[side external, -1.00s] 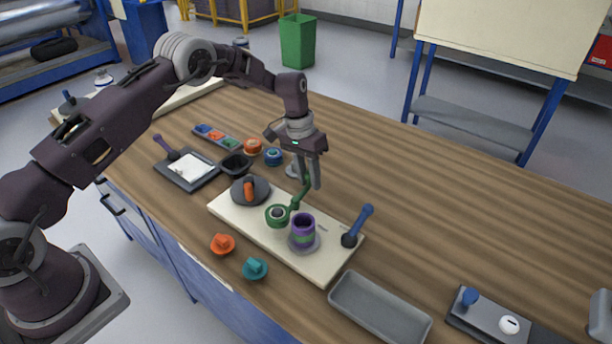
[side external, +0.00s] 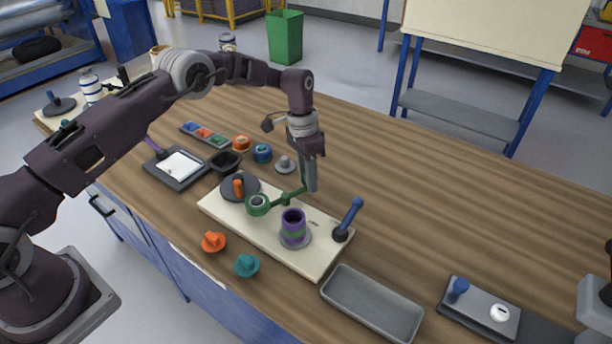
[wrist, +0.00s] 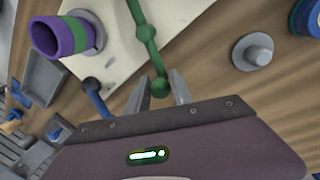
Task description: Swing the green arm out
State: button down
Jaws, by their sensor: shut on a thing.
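The green arm (side external: 285,198) stands on the cream board (side external: 222,209), with a green ring (side external: 257,203) at its left end. In the wrist view, the arm (wrist: 147,34) runs up from my gripper and its ring is out of frame. My gripper (side external: 308,188) is shut on the arm's right end, a round green knob (wrist: 160,87) between the two fingers (wrist: 158,92). The purple roller with a green band (side external: 293,226) stands upright on a grey base in front of the arm. The green ring is apart from the roller.
A blue-handled lever (side external: 348,218) stands at the board's right end. A grey disc with an orange handle (side external: 239,186) is at its left end. Orange (side external: 213,241) and teal (side external: 246,265) knobs and a grey tray (side external: 372,303) lie in front.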

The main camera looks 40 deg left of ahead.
jog(key=shift+s+d+m, duration=0.2)
jog(key=shift+d+m, duration=0.2)
jog(key=shift+m, duration=0.2)
dwell(0.3)
jog(key=c, duration=1.1)
grip_release()
jog(key=shift+c, duration=0.2)
jog(key=r, duration=0.4)
jog(key=a+r, duration=0.1)
jog(key=r, duration=0.2)
jog(key=shift+w+a, duration=0.1)
jog(key=shift+w, duration=0.3)
